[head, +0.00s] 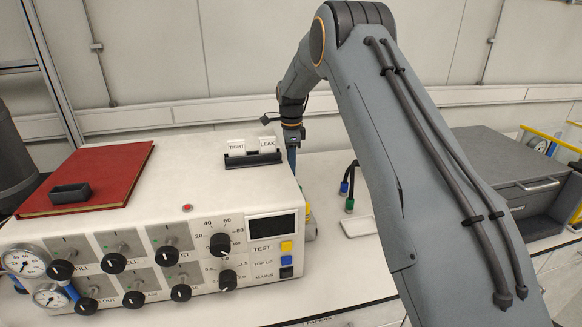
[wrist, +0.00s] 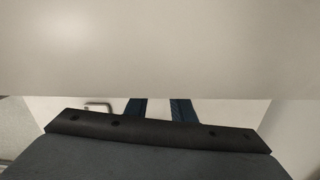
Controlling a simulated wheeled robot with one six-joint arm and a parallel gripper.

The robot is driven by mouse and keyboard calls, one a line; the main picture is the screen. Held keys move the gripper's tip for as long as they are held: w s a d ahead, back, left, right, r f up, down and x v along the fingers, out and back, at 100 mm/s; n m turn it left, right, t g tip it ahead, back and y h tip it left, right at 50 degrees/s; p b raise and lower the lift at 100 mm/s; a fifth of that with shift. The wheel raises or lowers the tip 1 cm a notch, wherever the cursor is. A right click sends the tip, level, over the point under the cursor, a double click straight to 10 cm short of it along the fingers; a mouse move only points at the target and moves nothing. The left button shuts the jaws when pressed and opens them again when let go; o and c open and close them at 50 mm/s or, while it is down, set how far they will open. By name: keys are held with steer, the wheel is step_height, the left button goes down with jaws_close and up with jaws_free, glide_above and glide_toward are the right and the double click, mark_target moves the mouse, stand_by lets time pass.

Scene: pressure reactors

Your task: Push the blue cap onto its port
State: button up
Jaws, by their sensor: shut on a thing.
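My gripper (head: 292,158) reaches down behind the white control box (head: 130,215); its lower end is hidden by the box in the head view. In the wrist view two blue fingers of my gripper (wrist: 160,106) show beyond a dark bar, and a broad pale surface covers their tips. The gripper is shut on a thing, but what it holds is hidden. A small blue piece (head: 344,187) and a green piece (head: 349,205) sit at the ends of black bent tubes to the right of the box. I cannot tell whether the blue piece is the cap or its port.
A red book (head: 110,170) and a black holder with TIGHT and LEAK cards (head: 252,158) lie on the control box. A yellow-and-grey thing (head: 309,225) partly shows beside its right edge. A small white tray (head: 357,227) lies on the bench. A grey drawer unit (head: 510,165) stands at right.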

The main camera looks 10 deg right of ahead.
steer(key=shift+f, duration=0.55)
steer(key=o, duration=1)
steer(key=shift+o, duration=0.2)
steer(key=shift+r+b, duration=0.15)
steer(key=shift+b, duration=0.15)
step_height(320, 180, up, 8)
steer(key=b, duration=0.2)
steer(key=shift+f+b, duration=0.25)
steer(key=shift+b, duration=0.15)
steer(key=shift+r, duration=0.15)
